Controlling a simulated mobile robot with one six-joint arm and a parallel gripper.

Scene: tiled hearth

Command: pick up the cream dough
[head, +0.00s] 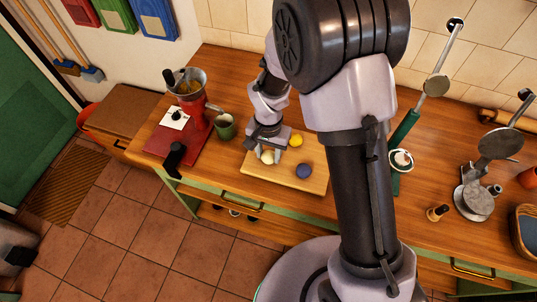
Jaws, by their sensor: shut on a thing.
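The cream dough (267,157) is a pale ball at the left part of a light wooden board (285,182) on the counter. My gripper (266,153) points down over it and is shut on it, with the fingers at its sides. The ball is partly covered by the fingers. I cannot tell whether it touches the board. A yellow ball (296,140) and a dark blue ball (304,171) lie on the board to the right, apart from the gripper.
A green mug (224,128) and a red grinder (198,115) stand left of the board. A small white bowl (402,161), a metal press (476,200) and a wooden stamp (437,213) stand to the right. My arm hides the counter's middle.

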